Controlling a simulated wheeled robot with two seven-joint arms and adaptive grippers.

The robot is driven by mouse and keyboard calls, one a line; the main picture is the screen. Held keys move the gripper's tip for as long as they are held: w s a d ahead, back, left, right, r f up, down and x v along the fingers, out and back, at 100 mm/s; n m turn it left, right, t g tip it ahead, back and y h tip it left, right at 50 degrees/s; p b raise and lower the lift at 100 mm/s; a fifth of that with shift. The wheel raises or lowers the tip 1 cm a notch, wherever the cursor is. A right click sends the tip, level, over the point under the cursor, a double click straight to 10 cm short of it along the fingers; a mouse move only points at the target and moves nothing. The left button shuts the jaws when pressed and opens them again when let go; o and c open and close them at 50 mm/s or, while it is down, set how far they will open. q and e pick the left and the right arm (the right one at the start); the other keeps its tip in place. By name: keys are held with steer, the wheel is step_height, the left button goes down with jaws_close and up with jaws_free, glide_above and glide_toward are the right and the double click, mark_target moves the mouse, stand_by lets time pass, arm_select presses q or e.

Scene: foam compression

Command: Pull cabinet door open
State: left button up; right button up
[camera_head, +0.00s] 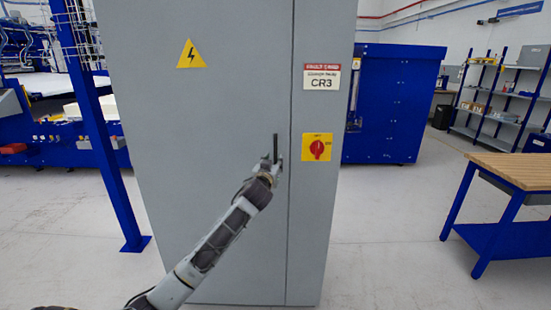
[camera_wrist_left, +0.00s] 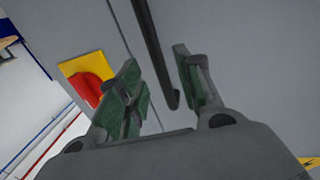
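The grey cabinet (camera_head: 220,110) stands upright in the middle of the head view, and its large left door looks shut against the narrow right panel. The dark bar handle (camera_head: 275,142) is upright near the door's right edge. My left gripper (camera_head: 272,163) is at the handle's lower part. In the left wrist view, my left gripper (camera_wrist_left: 156,65) is open, with the black handle (camera_wrist_left: 154,50) between its green-padded fingers. Gaps show on both sides of the handle. The lower end of the handle curves between the fingers. My right gripper is in neither view.
A red rotary switch on a yellow plate (camera_head: 316,147) sits right of the seam. A blue post (camera_head: 110,160) stands left of the cabinet. A wood-topped workbench (camera_head: 515,170) is at the right. The floor between cabinet and workbench is clear.

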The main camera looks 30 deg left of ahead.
mark_target(275, 158)
arm_select(q)
steer(key=shift+x, duration=2.15)
